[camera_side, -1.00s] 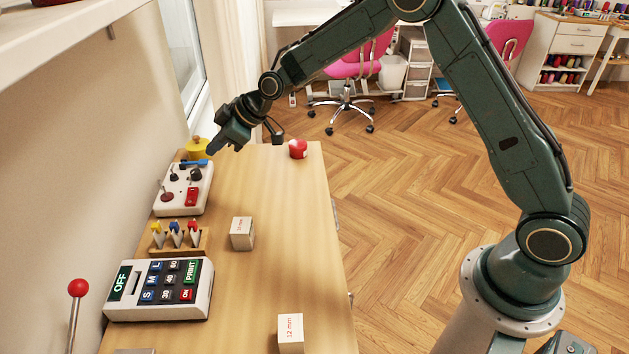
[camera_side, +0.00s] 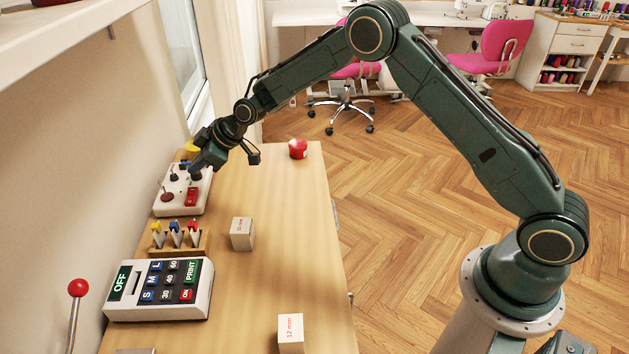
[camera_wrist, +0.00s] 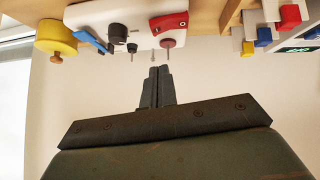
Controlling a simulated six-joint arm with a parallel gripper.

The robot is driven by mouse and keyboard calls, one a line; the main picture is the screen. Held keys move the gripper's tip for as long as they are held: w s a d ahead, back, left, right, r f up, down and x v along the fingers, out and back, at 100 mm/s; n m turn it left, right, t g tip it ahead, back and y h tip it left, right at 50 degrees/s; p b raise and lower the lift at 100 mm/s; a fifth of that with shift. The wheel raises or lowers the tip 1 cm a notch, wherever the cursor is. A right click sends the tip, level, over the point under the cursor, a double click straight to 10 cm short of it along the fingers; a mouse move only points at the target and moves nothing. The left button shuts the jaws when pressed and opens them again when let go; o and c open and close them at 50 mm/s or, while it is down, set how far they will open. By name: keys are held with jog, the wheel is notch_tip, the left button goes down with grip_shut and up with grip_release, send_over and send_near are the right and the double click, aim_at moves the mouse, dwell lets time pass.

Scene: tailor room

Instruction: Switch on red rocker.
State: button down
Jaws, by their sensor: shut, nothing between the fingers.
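The red rocker (camera_side: 191,197) is a red block on the right side of a white control box (camera_side: 167,209). It also shows near the top of the wrist view (camera_wrist: 171,22), on the white box (camera_wrist: 90,13). My gripper (camera_side: 195,175) is shut and empty, over the far part of the box, just beyond the rocker in the side view. In the wrist view its closed fingertips (camera_wrist: 158,70) point up toward the box and appear apart from the rocker. I cannot tell whether the fingers touch the box, nor the rocker's setting.
The box also carries dark knobs and a dark red round knob (camera_side: 167,197). A wooden rack (camera_side: 190,248) and a keypad (camera_side: 200,305) stand nearer.

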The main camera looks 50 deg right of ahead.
aim_at(189, 188)
jog(key=f, duration=0.1)
jog(key=w+f, duration=0.1)
jog(key=f, duration=0.1)
jog(key=shift+w+a+f, duration=0.2)
jog(key=shift+a+f, duration=0.1)
jog(key=shift+f, duration=0.05)
jog(key=shift+w+d+f, duration=0.1)
jog(key=shift+f, duration=0.75)
jog(key=shift+f, duration=0.1)
